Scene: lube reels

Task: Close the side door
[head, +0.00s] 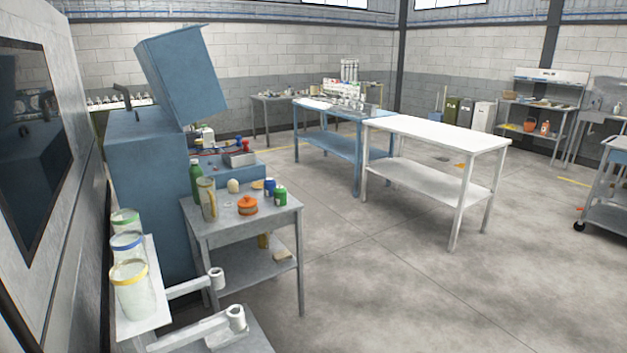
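A grey panel (88,200) with a dark framed window (30,135) fills the left edge, close to me. It may be the side door, but I cannot tell, as its hinge and handle do not show. A blue cabinet (150,205) stands just beyond it. The cabinet's blue lid or door (182,75) is tilted up and open above it. Neither of my grippers is in view.
A white shelf (160,312) with several jars (132,290) stands close at lower left. Two pale arms with round ends (236,318) stick out from it. A grey table (285,212) holds bottles. Blue and white benches (440,132) stand beyond. The floor (400,290) is open at centre and right.

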